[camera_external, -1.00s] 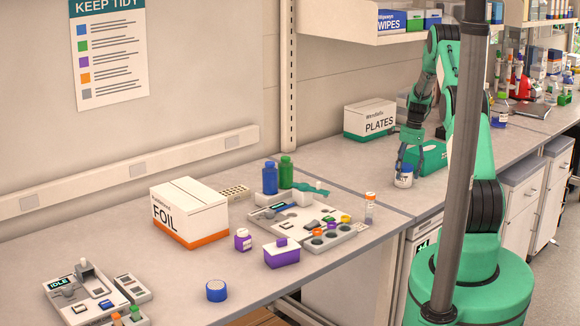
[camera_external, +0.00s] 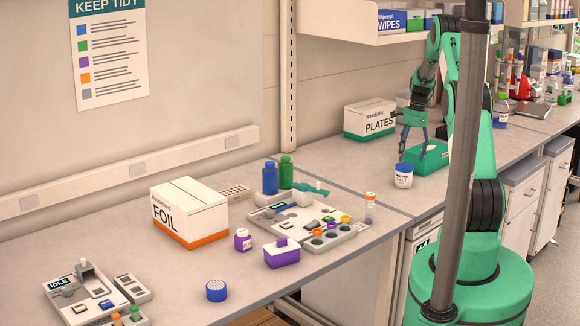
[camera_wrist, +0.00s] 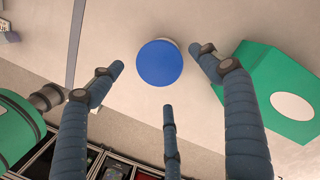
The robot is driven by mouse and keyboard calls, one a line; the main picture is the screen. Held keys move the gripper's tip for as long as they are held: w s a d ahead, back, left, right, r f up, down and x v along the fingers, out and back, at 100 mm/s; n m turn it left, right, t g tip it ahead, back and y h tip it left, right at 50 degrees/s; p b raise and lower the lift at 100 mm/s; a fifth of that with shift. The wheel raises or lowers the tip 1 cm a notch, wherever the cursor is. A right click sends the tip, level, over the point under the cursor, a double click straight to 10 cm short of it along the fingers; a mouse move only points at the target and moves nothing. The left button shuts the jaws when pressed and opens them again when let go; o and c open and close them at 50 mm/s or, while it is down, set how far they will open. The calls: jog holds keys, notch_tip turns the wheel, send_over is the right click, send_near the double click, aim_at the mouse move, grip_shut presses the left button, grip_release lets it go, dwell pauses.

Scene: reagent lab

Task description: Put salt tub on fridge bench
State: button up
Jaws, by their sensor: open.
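The salt tub (camera_external: 403,175) is a small white tub with a blue lid and a label reading SALT. It stands upright on the right-hand bench, near the front edge, beside a green box. My gripper (camera_external: 413,155) is open and empty just above and behind the tub, apart from it. In the wrist view the tub's round blue lid (camera_wrist: 160,64) lies between the spread fingers of my gripper (camera_wrist: 160,78). The tub's sides are mostly hidden there. I cannot tell which bench is the fridge bench.
A green box (camera_external: 432,158) with a white oval top stands right of the tub. A PLATES box (camera_external: 370,119) is behind. The left bench holds a FOIL box (camera_external: 189,212), a purple tub (camera_external: 282,254), a device tray and small bottles. Clear bench surface lies left of the tub.

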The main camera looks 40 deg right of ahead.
jog(key=shift+s+d+r, duration=0.1)
jog(key=shift+d+r, duration=0.1)
jog(key=shift+r, duration=1.05)
jog(key=shift+s+d+r, duration=0.1)
jog(key=shift+d+r, duration=0.05)
jog(key=shift+r, duration=1.05)
jog(key=shift+w, duration=0.1)
